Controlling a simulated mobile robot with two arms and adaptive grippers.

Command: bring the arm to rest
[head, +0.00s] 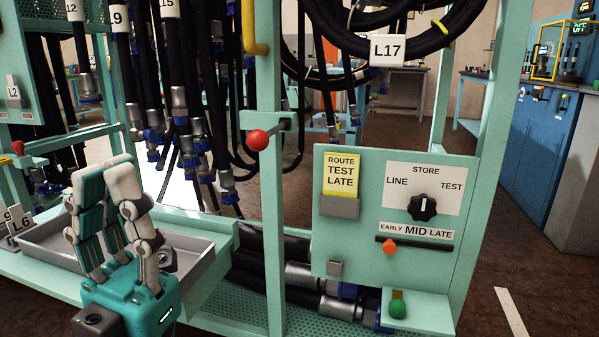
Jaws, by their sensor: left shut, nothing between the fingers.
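My left gripper (106,170) is at the lower left, teal and pale grey, with its fingers pointing up. Its fingers are shut with nothing between them. It stands in front of a grey metal tray (190,270) on the green rack and hides part of it. My right gripper is not in view.
Black hoses with metal ends (180,100) hang behind the gripper. A red ball-ended lever (258,140) sticks out from the rack post. A green panel (340,235) at the right carries a black knob (422,208), an orange slider (389,246) and a yellow card (339,175).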

